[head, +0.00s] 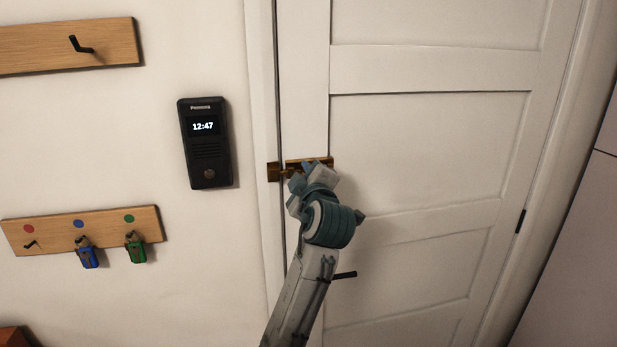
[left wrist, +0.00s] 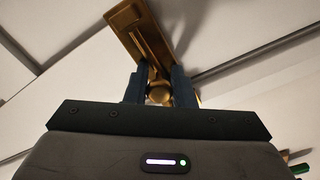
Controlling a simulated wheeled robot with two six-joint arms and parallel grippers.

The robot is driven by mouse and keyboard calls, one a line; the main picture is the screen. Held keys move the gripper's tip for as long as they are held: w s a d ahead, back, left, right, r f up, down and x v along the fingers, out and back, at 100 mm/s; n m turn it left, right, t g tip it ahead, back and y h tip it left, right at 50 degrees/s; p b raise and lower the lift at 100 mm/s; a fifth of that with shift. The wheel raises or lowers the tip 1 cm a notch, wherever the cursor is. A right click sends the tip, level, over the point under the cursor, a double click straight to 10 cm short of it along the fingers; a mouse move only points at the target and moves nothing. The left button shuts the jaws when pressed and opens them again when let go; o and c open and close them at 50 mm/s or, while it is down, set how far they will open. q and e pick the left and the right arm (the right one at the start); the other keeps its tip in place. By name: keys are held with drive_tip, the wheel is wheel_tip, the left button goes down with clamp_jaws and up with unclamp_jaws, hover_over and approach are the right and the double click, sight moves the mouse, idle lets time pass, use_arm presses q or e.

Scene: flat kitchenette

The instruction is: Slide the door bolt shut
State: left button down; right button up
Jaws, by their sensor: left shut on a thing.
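The brass door bolt (head: 318,161) is fixed to the white door (head: 430,150) near its left edge. Its brass keeper (head: 273,172) sits on the door frame just left of it. My left gripper (head: 300,180) is at the bolt and hides its lower part in the head view. In the left wrist view the bolt's plate (left wrist: 128,24) slants up, and its round knob (left wrist: 160,92) is between the fingers of my left gripper (left wrist: 156,78), which are shut on it. How far the rod reaches into the keeper cannot be told. My right gripper is not in view.
A dark door handle (head: 344,275) sticks out below the bolt, beside my left arm. A black intercom (head: 205,143) hangs on the wall to the left. Below it, a wooden key rack (head: 60,232) holds blue keys (head: 88,255) and green keys (head: 136,250).

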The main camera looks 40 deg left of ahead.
use_arm(q)
drive_tip(key=c, duration=1.4)
unclamp_jaws()
drive_tip(key=shift+a+r, duration=0.15)
drive_tip(key=shift+r, duration=0.05)
drive_tip(key=shift+o, duration=0.7)
drive_tip(key=shift+s+a+f, duration=0.1)
drive_tip(key=shift+a+f, duration=0.05)
drive_tip(key=shift+a, duration=0.15)
drive_tip(key=shift+d+f, duration=0.1)
drive_tip(key=shift+d, duration=0.35)
drive_tip(key=b+v, duration=0.4)
drive_tip(key=v, duration=0.6)
drive_tip(key=shift+s+b, duration=0.25)
drive_tip(key=shift+b, duration=0.1)
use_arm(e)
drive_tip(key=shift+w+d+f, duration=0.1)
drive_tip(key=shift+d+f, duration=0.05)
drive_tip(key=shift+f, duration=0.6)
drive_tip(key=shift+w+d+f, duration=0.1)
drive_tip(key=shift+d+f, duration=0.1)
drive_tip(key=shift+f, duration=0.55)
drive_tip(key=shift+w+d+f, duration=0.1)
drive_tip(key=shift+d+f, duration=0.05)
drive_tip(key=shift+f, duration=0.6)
use_arm(q)
drive_tip(key=shift+a, duration=0.15)
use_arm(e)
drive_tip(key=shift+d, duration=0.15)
